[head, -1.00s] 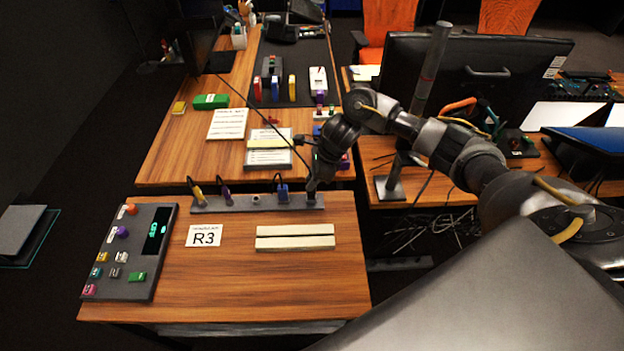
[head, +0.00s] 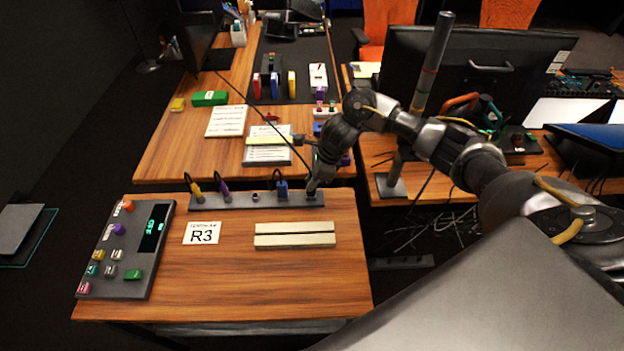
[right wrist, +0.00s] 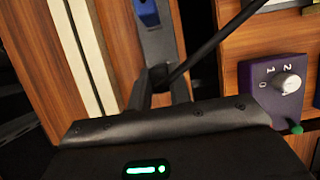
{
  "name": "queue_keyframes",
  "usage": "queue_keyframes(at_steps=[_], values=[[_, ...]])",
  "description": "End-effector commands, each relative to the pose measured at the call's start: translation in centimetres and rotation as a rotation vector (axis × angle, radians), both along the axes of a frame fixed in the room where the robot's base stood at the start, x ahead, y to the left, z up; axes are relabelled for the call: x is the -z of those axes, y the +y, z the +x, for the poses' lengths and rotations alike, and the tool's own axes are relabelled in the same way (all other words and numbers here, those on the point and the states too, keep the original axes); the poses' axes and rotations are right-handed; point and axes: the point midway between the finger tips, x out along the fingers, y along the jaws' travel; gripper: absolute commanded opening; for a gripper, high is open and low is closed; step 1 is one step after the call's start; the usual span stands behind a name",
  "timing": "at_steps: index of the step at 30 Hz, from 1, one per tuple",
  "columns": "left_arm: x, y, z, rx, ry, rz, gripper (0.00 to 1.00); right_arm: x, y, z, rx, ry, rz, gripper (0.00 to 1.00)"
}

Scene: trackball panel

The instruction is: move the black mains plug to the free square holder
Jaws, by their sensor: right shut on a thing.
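The black mains plug (right wrist: 159,74) is between the fingertips of my right gripper (right wrist: 162,92) in the right wrist view, its black cable running to the upper right. In the head view my right gripper (head: 313,188) is shut at the right end of the grey holder strip (head: 240,202), hiding most of the plug. I cannot tell whether the plug is seated or lifted. An empty holder (head: 255,197) shows on the strip between the purple plug (head: 223,191) and the blue plug (head: 282,188). The left gripper is not in view.
A pale slotted block (head: 295,240), an R3 label (head: 202,233) and a button panel (head: 127,260) lie on the near desk. A knob box (right wrist: 272,88) shows beside the gripper in the right wrist view.

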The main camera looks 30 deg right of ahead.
Motion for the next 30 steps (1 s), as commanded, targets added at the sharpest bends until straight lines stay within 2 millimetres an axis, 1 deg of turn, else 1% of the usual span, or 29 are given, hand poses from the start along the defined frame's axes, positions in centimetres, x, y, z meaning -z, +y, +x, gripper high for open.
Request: queue_keyframes(at_steps=[10, 11, 15, 16, 25, 28, 30], values=[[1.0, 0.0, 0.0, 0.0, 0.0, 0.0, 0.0, 0.9, 0.0, 0.0, 0.0, 0.0, 0.0, 0.01], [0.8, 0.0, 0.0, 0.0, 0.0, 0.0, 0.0, 0.7, 0.0, 0.0, 0.0, -0.001, 0.0, 0.23], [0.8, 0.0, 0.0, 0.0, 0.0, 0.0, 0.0, 0.7, 0.0, 0.0, 0.0, 0.0, 0.0, 0.42], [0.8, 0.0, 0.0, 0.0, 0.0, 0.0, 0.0, 0.7, 0.0, 0.0, 0.0, 0.0, 0.0, 0.45], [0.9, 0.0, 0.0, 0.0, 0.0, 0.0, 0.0, 0.6, -0.1, 0.0, 0.0, -0.001, 0.0, 0.45], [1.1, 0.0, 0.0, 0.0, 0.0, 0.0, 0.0, -0.2, -0.4, -0.1, 0.0, -0.002, 0.0, 0.45], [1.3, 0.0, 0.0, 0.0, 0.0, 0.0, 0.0, -1.2, -0.8, -0.2, 0.0, -0.004, -0.001, 0.45]])
